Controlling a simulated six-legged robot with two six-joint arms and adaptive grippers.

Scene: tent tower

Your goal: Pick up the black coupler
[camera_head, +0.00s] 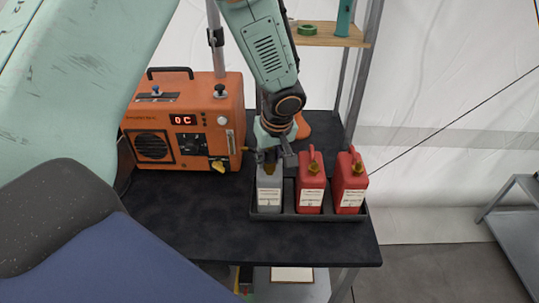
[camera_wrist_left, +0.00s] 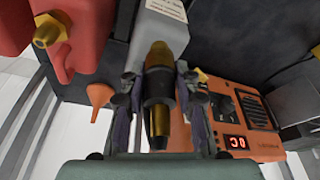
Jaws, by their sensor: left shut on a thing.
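The black coupler (camera_wrist_left: 158,86) is a short dark cylinder with brass-coloured parts at both ends, shown in the left wrist view. My left gripper (camera_wrist_left: 160,82) is shut on it, with one finger on each side. The coupler lines up with the top of the grey canister (camera_wrist_left: 162,32); I cannot tell whether they touch. In the head view my left gripper (camera_head: 272,146) points down just above the grey canister (camera_head: 268,188), and the coupler's black body is mostly hidden there. My right gripper is not in view.
Two red canisters (camera_head: 311,185) (camera_head: 351,184) stand beside the grey one in a black tray (camera_head: 308,213). An orange funnel (camera_head: 302,126) is behind the gripper. The table's front is clear.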

